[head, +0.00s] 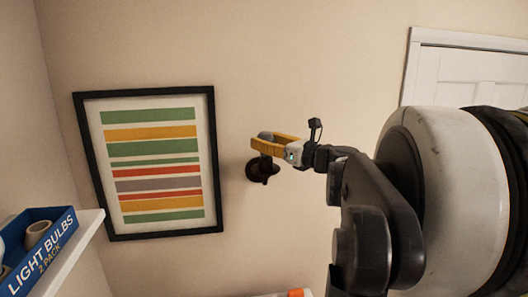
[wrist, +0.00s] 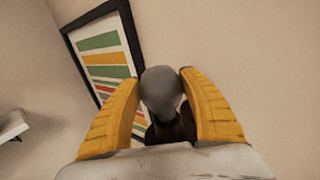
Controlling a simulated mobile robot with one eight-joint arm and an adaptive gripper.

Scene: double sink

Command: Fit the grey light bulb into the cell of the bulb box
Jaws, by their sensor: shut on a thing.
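The grey light bulb (wrist: 161,88) sits between the two yellow fingers of my gripper (wrist: 161,100), which is shut on it. In the head view my gripper (head: 270,144) holds the bulb (head: 265,135) by the wall, right beside a dark wall fixture (head: 262,171). I cannot tell whether the bulb's base is seated in that fixture or apart from it. The blue bulb box (head: 52,240) stands at the far left, well away from my gripper. A round tan cell (head: 38,230) shows in it, and a white bulb (head: 3,250) is partly cut off at the frame edge.
The box rests on a white shelf (head: 84,228), whose end also shows in the wrist view (wrist: 14,127). A black-framed striped picture (head: 155,160) hangs between shelf and fixture. A white door (head: 470,78) is at the right. The air before the wall looks clear.

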